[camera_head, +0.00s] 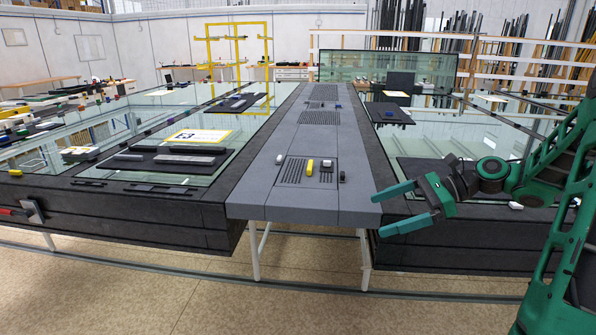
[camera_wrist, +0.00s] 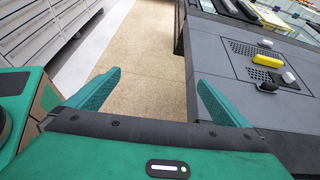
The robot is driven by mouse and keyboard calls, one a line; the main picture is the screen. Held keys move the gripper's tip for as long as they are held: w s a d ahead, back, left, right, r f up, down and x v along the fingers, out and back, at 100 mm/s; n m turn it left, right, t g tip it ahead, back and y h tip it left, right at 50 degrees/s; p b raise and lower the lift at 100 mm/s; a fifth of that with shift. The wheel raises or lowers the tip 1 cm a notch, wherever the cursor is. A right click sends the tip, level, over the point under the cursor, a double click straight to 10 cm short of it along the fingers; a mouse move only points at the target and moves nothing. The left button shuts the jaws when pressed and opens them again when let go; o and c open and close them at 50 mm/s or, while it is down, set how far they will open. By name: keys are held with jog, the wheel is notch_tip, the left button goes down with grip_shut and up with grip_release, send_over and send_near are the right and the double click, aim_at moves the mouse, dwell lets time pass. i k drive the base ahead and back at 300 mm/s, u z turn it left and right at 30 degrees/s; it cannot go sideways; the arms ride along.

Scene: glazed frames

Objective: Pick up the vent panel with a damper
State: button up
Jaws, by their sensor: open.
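A dark slotted vent panel (camera_head: 292,176) lies flat near the front end of the long grey strip. A yellow block (camera_head: 310,166) sits on or against it; I cannot tell which part is a damper. The wrist view shows a perforated panel (camera_wrist: 241,47) and the yellow block (camera_wrist: 267,61) at the right. My gripper (camera_head: 379,214) is open and empty, to the right of the strip's front end and apart from the panel. In the wrist view my gripper (camera_wrist: 159,77) has its teal fingers spread over bare floor.
More grilles (camera_head: 319,118) lie farther back on the grey strip (camera_head: 262,190). Glass-topped frames flank the strip; the left one holds dark bars (camera_head: 185,159) and a yellow-edged sign (camera_head: 197,136). The floor (camera_head: 200,300) in front is clear.

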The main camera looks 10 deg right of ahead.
aim_at(300, 173)
jog(key=z, duration=0.05)
jog(key=i, duration=1.2)
